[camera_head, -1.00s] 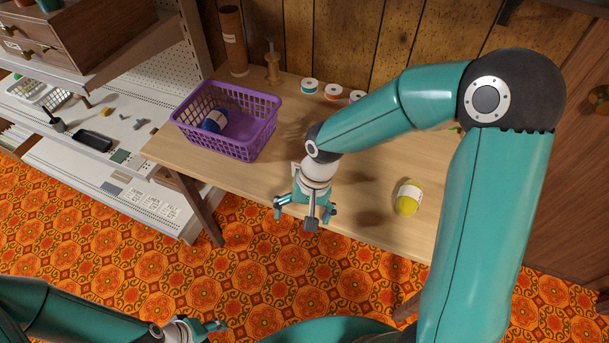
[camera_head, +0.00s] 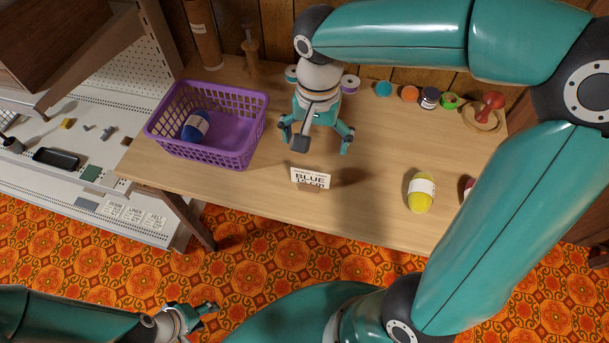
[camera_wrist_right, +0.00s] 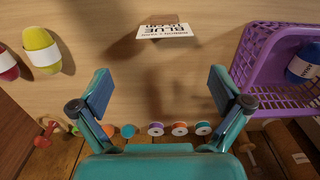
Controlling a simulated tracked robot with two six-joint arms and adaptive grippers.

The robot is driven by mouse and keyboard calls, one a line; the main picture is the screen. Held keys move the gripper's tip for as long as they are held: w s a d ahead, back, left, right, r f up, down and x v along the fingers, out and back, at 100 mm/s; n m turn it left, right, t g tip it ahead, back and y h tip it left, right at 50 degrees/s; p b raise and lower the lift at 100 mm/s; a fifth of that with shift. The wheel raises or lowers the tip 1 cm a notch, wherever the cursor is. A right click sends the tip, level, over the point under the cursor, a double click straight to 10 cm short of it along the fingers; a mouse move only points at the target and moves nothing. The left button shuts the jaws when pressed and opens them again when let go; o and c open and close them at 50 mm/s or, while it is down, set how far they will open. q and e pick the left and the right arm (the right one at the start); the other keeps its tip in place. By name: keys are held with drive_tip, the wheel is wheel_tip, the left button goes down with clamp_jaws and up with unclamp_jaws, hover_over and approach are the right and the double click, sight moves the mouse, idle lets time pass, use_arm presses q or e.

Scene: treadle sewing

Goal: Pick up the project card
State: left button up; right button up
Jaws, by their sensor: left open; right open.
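The project card (camera_head: 311,178) is a small white card with dark print, including the word BLUE. It stands in a small brown holder near the table's front edge. In the right wrist view the card (camera_wrist_right: 165,32) shows upside down, beyond the open fingertips. My right gripper (camera_head: 318,142) is open and empty above the table, behind the card and apart from it. In the right wrist view its two fingers (camera_wrist_right: 162,92) are spread wide with nothing between them. My left gripper (camera_head: 209,312) is open and low over the carpet at the bottom left, well away from the card.
A purple basket (camera_head: 237,158) with a blue yarn ball (camera_head: 196,125) stands left of the card. A yellow yarn ball (camera_head: 421,193) lies to the right. Several spools and small jars (camera_head: 409,94) line the table's back. The wood around the card is clear.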

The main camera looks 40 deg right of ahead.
hover_over(310, 183)
wheel_tip(310, 183, down, 10)
drive_tip(key=shift+r+b, duration=0.2)
drive_tip(key=shift+b, duration=0.2)
drive_tip(key=shift+w+f, duration=0.1)
drive_tip(key=shift+f, duration=2.5)
drive_tip(key=c, duration=0.5)
